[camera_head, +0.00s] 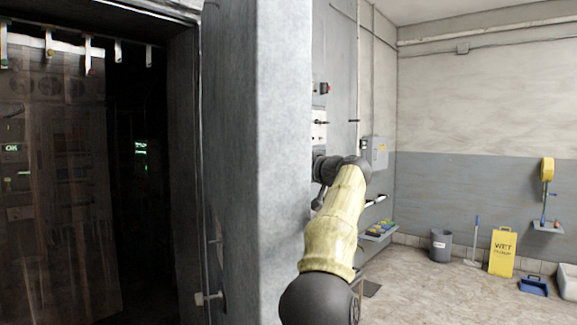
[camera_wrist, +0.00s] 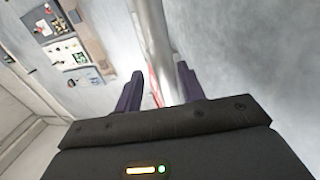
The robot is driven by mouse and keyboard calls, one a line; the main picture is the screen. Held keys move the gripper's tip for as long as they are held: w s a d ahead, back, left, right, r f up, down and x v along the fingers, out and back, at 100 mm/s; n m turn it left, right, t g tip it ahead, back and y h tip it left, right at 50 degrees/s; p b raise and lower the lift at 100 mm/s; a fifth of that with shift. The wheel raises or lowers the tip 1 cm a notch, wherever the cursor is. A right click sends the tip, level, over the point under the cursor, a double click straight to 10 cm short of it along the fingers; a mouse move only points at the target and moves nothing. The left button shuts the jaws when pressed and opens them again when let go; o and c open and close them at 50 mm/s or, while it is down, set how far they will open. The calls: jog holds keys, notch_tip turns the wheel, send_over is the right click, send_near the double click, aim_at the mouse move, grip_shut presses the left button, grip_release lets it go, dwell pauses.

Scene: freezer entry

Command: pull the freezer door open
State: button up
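The freezer door (camera_head: 281,130) is a thick grey slab standing ajar in the middle of the head view, its edge facing me. The dark freezer opening (camera_head: 150,190) shows to its left. My arm reaches along the door's right side, and my gripper is largely hidden there. In the wrist view, my gripper (camera_wrist: 160,90) has its two dark fingers apart, on either side of a metal bar handle (camera_wrist: 153,40). The bar lies close to the right finger, with a gap showing at the left finger. Contact with the bar is unclear.
Strip curtains (camera_head: 60,180) hang in the opening. At right, a grey bin (camera_head: 440,246), a yellow wet-floor sign (camera_head: 502,252) and a blue dustpan (camera_head: 533,286) stand along the wall. A low shelf (camera_head: 380,231) and wall box (camera_head: 375,152) are behind my arm. The floor at right is mostly clear.

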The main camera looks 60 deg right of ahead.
jog(key=b+v, duration=0.5)
jog(key=v, duration=1.2)
jog(key=shift+s+a+r, duration=0.1)
jog(key=shift+a, duration=0.05)
jog(key=shift+c, duration=0.2)
